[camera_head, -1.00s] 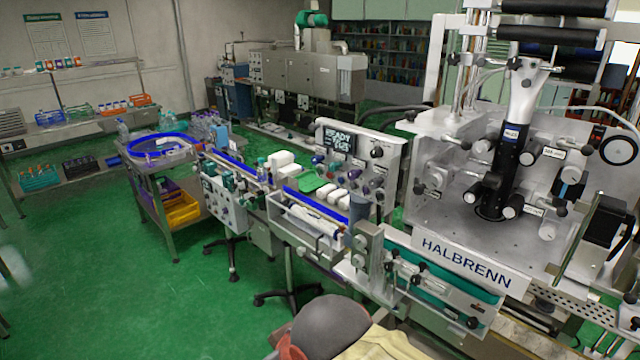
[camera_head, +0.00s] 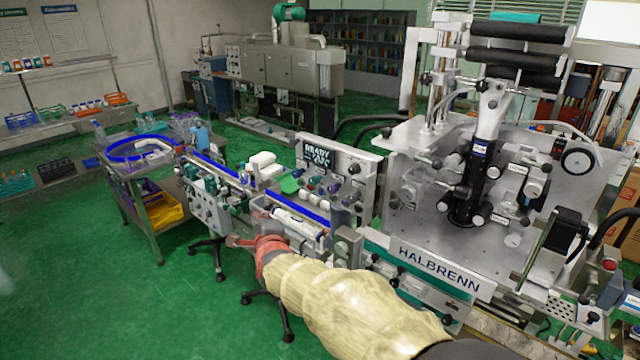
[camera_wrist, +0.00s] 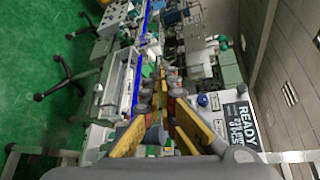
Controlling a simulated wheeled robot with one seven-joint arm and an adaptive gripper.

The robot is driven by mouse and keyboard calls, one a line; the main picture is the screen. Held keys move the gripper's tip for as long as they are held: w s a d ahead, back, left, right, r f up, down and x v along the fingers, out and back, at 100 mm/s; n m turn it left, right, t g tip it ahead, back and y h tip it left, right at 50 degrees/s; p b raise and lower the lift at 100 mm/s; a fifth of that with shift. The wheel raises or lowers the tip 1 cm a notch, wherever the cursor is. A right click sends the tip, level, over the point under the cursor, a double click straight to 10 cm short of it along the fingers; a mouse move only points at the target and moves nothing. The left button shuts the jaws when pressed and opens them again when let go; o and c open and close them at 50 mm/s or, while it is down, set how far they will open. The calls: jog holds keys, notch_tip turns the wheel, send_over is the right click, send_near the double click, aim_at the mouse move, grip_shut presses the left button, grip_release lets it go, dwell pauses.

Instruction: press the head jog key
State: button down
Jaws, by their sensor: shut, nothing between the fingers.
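The control panel (camera_head: 338,172) with a lit READY display (camera_head: 316,157) stands upright behind the conveyor of the HALBRENN machine (camera_head: 437,268). It carries several knobs and buttons; which one is the head jog key I cannot tell. In the wrist view the READY display (camera_wrist: 240,119) shows rotated at the right. My gripper (camera_head: 234,241) is at the end of my outstretched arm, in front of the conveyor and left of the panel in the head view. In the wrist view my gripper (camera_wrist: 163,82) points along the conveyor line, shut and empty. Its fingers hide part of the line.
White cartons (camera_head: 262,163) stand by the blue conveyor belt (camera_head: 305,210). A feed table with a blue-rimmed turntable (camera_head: 140,149) is at the left. The machine's rollers and black column (camera_head: 470,180) stand at the right. The green floor (camera_head: 90,290) at left is clear.

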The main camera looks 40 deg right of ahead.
aim_at(321, 192)
jog(key=s+d+f+m+h+p, duration=0.1)
jog(key=d+m+h, duration=0.3)
jog(key=d+m, duration=0.3)
jog(key=shift+d+m, duration=0.3)
jog(key=shift+d, duration=0.85)
jog(key=d+b, duration=0.2)
jog(key=d, duration=0.6)
jog(key=shift+w+d, duration=0.35)
jog(key=shift+d+f+b, duration=0.1)
jog(key=shift+d+b, duration=0.1)
jog(key=shift+b, duration=0.65)
